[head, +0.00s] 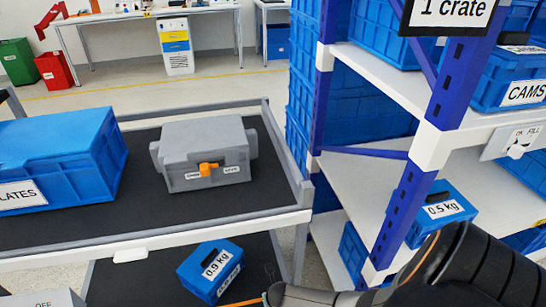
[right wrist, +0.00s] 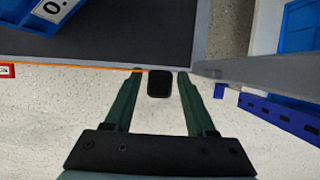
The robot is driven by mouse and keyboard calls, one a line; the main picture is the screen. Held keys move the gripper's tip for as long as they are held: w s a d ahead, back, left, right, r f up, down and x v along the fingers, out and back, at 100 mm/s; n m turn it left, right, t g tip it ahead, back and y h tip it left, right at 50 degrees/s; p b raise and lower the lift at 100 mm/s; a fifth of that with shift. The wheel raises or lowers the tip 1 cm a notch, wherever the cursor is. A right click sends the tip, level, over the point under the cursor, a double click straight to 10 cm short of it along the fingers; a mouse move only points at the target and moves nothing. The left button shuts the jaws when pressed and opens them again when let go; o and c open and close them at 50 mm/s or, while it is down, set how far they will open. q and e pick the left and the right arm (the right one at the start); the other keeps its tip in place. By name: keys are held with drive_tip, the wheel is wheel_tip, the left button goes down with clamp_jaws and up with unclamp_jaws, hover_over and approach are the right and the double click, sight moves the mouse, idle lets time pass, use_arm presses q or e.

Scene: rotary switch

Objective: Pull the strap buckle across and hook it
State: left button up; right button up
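A black strap buckle (right wrist: 160,84) shows in the right wrist view at the edge of a dark shelf. An orange strap (right wrist: 100,68) runs along that edge from the left towards the buckle. A short piece of orange strap (head: 240,302) also shows at the bottom of the head view. My right gripper (right wrist: 160,74) is open, with one green finger on each side of the buckle and a visible gap to both. In the head view my right arm covers the lower right and hides the buckle. I cannot make out a hook. My left gripper is not in view.
A cart (head: 220,223) carries a blue crate (head: 70,165) and a grey box (head: 208,160) with an orange knob (head: 207,169). A blue 0.9 kg box (head: 205,272) sits on its lower shelf. A blue-post rack (head: 463,85) with crates stands close on the right.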

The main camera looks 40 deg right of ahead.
drive_tip(key=shift+o, duration=0.5)
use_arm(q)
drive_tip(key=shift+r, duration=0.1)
use_arm(e)
drive_tip(key=shift+r, duration=0.1)
drive_tip(key=shift+a+r+p, duration=0.1)
drive_tip(key=shift+r+p, duration=0.15)
drive_tip(key=shift+p, duration=0.05)
drive_tip(key=p+v, duration=0.7)
drive_tip(key=v, duration=0.4)
drive_tip(key=shift+s+r, duration=0.2)
drive_tip(key=shift+r, duration=0.05)
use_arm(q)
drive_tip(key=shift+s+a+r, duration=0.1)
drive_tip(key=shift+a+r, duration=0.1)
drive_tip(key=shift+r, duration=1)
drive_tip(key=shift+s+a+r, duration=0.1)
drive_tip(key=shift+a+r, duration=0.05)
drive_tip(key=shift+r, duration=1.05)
use_arm(e)
drive_tip(key=shift+r, duration=0.1)
